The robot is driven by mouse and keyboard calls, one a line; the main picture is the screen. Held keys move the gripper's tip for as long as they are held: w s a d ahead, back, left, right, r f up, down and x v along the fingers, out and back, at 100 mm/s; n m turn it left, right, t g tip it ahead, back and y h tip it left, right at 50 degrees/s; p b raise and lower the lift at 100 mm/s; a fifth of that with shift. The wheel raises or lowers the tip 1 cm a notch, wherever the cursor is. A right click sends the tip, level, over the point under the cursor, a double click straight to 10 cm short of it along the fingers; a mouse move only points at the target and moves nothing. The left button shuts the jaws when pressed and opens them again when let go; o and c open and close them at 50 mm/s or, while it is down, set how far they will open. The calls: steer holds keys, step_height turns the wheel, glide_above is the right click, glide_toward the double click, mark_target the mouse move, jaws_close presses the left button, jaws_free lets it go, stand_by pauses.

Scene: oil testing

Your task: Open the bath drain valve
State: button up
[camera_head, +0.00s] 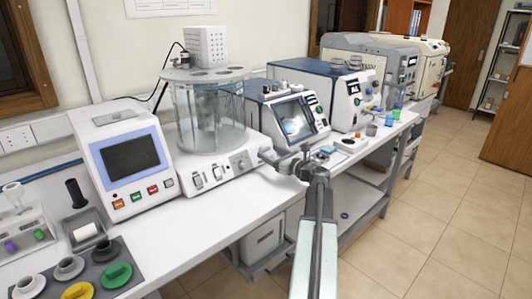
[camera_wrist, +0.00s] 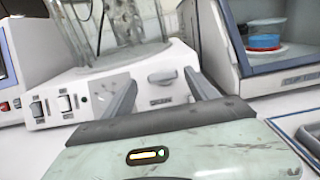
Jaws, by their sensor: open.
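The bath is a clear glass cylinder (camera_head: 212,118) on a white base (camera_head: 205,170). In the head view my gripper (camera_head: 289,158) is at the right end of the base and hides the handle.
A white panel unit (camera_head: 125,165) stands on the left. The floor (camera_head: 440,220) at right is clear.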

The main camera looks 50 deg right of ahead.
steer(key=shift+w+d, duration=0.15)
steer(key=shift+w, duration=0.4)
steer(key=shift+w+d, duration=0.15)
steer(key=shift+w, duration=0.4)
